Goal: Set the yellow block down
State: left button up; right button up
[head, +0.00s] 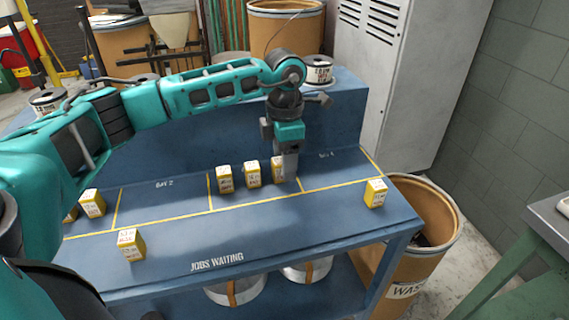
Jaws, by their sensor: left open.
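My left gripper (287,172) reaches down from above onto the blue bench (330,205) and is open. A yellow block (276,172) with a pale printed label stands upright on the bench right at its fingers, which hide the block's right part. I cannot tell whether a finger still touches it. Two similar yellow blocks, a middle one (252,174) and a left one (225,179), stand in a row to its left, behind the yellow line. My right gripper is out of view.
More yellow blocks stand at the bench's right end (376,193), front left (131,244) and far left (92,203). A raised blue ledge (335,115) bears spools behind. A waste drum (430,215) stands right of the bench. The "JOBS WAITING" strip is mostly clear.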

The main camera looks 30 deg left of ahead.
pick_arm(q)
notch_tip(320, 180, up, 10)
jog(key=shift+f+p, duration=0.15)
jog(key=shift+p, duration=0.4)
jog(key=shift+r, duration=0.3)
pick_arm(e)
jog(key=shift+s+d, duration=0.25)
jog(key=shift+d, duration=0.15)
pick_arm(q)
jog(key=shift+f, duration=0.1)
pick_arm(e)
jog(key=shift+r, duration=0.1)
